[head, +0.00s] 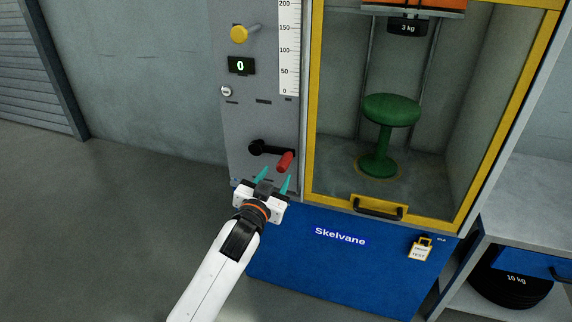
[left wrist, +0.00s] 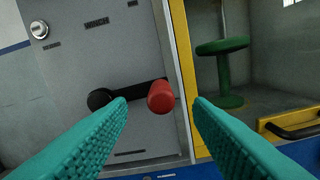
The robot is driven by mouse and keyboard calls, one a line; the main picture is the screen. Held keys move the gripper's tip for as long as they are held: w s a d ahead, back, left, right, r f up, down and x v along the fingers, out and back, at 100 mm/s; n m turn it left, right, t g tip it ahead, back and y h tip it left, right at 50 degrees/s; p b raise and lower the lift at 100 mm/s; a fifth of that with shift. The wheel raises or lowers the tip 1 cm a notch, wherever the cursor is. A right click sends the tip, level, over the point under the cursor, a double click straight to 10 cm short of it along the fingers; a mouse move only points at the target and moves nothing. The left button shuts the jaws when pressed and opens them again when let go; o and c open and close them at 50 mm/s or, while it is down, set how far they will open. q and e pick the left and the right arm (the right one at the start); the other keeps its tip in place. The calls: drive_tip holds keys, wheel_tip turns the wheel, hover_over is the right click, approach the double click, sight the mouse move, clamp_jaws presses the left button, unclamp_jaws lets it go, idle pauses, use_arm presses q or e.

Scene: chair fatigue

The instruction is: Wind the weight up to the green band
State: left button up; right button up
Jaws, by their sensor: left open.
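The winding crank (head: 268,149) is a black arm with a red handle (head: 286,161) on the grey panel of the test machine. My left gripper (head: 273,182) is open just below and in front of the red handle, apart from it. In the left wrist view the red handle (left wrist: 161,97) shows between the two teal fingers, beyond their tips. The weight, marked 3 kg (head: 407,27), hangs at the top of the yellow-framed cabinet under an orange part. A white scale (head: 290,50) runs beside it. No green band shows. My right gripper is not in view.
A green stool (head: 391,110) stands inside the cabinet behind the yellow frame. A black door handle (head: 379,208) sticks out at the bottom. The panel has a yellow knob (head: 239,34) and a display reading 0 (head: 241,66). A grey bench (head: 525,195) stands at right.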

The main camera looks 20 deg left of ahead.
sight(286, 160)
use_arm(q)
drive_tip(key=w, duration=0.4)
drive_tip(key=w+b, duration=0.1)
drive_tip(key=w, duration=0.3)
drive_tip(key=shift+w+d, duration=0.2)
drive_tip(key=shift+w, duration=0.15)
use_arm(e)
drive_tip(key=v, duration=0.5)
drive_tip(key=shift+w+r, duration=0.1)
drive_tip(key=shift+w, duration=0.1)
use_arm(q)
drive_tip(key=shift+f, duration=0.1)
clamp_jaws()
